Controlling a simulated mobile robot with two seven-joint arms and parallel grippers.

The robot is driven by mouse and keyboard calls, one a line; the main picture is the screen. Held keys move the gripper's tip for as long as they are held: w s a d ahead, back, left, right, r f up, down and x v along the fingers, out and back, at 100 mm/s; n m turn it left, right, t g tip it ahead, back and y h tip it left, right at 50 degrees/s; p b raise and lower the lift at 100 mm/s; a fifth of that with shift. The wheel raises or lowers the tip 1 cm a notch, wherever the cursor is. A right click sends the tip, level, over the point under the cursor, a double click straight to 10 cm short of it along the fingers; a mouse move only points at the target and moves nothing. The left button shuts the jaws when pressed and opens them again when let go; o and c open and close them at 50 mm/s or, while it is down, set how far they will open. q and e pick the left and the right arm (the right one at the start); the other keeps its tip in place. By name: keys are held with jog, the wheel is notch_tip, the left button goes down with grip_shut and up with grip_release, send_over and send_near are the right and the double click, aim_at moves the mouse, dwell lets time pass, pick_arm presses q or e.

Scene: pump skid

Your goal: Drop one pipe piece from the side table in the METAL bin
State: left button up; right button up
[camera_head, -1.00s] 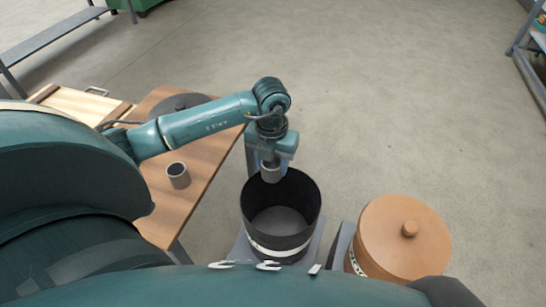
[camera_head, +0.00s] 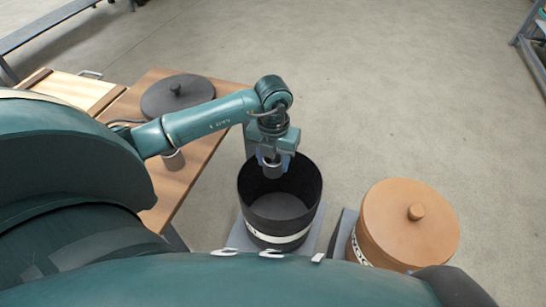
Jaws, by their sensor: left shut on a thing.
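My left gripper (camera_head: 272,160) points down over the back part of the open black bin (camera_head: 262,208). It is shut on a short grey pipe piece (camera_head: 272,170), held at about the height of the bin's rim. The bin has a white label band on its front, whose writing I cannot read; its inside looks empty where it shows. A second grey pipe piece (camera_head: 173,161) stands on the wooden side table (camera_head: 187,189), partly hidden behind my left arm. My right gripper is not in view.
An orange-brown bin (camera_head: 400,235) with its lid on stands to the right of the black bin. A dark round lid (camera_head: 177,94) lies on the side table behind my arm. A pale wooden box (camera_head: 75,90) is at the left. The floor beyond is clear.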

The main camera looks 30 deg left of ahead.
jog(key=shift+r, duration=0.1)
pick_arm(q)
jog(key=o, duration=1)
jog(key=shift+o, duration=0.6)
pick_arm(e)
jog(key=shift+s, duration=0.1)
pick_arm(q)
jog(key=shift+r, duration=0.15)
notch_tip(320, 180, up, 13)
jog(key=p, duration=0.2)
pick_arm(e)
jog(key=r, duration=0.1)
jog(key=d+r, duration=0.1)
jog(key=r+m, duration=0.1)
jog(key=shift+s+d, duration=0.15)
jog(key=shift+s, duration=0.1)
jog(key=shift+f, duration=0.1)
